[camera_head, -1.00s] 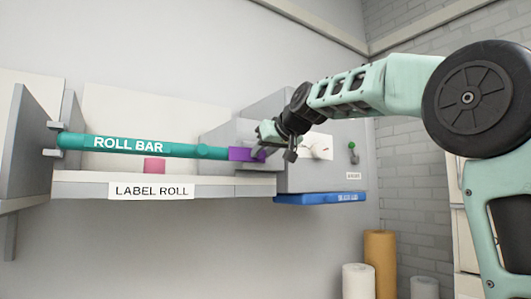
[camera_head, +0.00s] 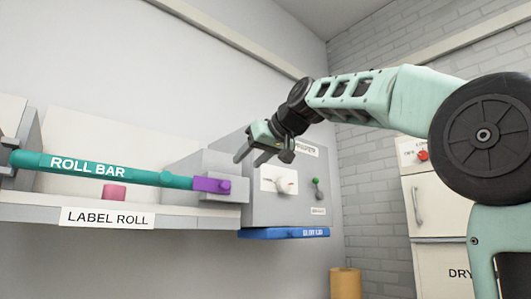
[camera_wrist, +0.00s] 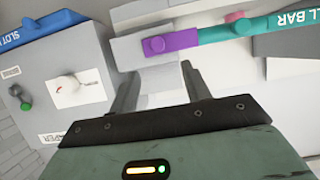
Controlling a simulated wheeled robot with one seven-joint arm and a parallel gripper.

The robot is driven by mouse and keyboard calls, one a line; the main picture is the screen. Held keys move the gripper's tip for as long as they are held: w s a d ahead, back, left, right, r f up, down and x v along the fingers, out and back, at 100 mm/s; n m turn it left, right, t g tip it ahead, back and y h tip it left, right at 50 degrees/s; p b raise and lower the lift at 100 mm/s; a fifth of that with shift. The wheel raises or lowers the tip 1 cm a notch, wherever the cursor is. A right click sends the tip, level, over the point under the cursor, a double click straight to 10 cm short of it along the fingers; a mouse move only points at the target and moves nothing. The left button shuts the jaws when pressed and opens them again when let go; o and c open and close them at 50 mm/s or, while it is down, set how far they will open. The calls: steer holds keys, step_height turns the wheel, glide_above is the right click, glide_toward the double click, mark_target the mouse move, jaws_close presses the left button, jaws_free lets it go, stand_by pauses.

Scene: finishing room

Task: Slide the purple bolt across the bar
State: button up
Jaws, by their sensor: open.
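The purple bolt (camera_head: 211,185) sits at the right end of the teal roll bar (camera_head: 100,169), against a grey block on the shelf. It has a small round knob on it. In the wrist view the purple bolt (camera_wrist: 170,41) lies beyond the fingertips, with the teal bar (camera_wrist: 245,29) to its right. My gripper (camera_head: 251,157) is open and empty, above and to the right of the bolt, and apart from it. In the wrist view its two fingers (camera_wrist: 158,80) are spread with nothing between them.
A grey box with a white dial (camera_head: 281,184) and a green knob (camera_head: 316,183) stands right of the bolt. A pink roll (camera_head: 114,192) sits behind the LABEL ROLL sign (camera_head: 107,217). White cabinets (camera_head: 428,195) stand at right.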

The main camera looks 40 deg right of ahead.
steer(key=v, duration=0.6)
steer(key=shift+b, duration=0.45)
steer(key=w+a+f+n+g+y+b, duration=0.1)
steer(key=a+f+g, duration=0.1)
steer(key=a+f, duration=0.6)
steer(key=w+a+f+n+g+y, duration=0.1)
steer(key=a+f+g, duration=0.3)
steer(key=f, duration=0.9)
steer(key=w+a+f+n+g+y+b, duration=0.1)
steer(key=a+f, duration=0.6)
steer(key=f, duration=0.3)
steer(key=s+a+f+n+g, duration=0.1)
steer(key=s+a+f+g, duration=0.2)
steer(key=f, duration=0.5)
steer(key=s+a+f+n, duration=0.1)
steer(key=s+a+f, duration=0.3)
steer(key=s+f, duration=0.25)
steer(key=s+d+f+n+g+h, duration=0.1)
steer(key=s+f+n+g+h, duration=0.1)
steer(key=s+f, duration=1.4)
steer(key=shift+g+h+b, duration=0.4)
steer(key=shift+g+b, duration=0.05)
steer(key=shift+g, duration=0.35)
steer(key=shift+w, duration=0.1)
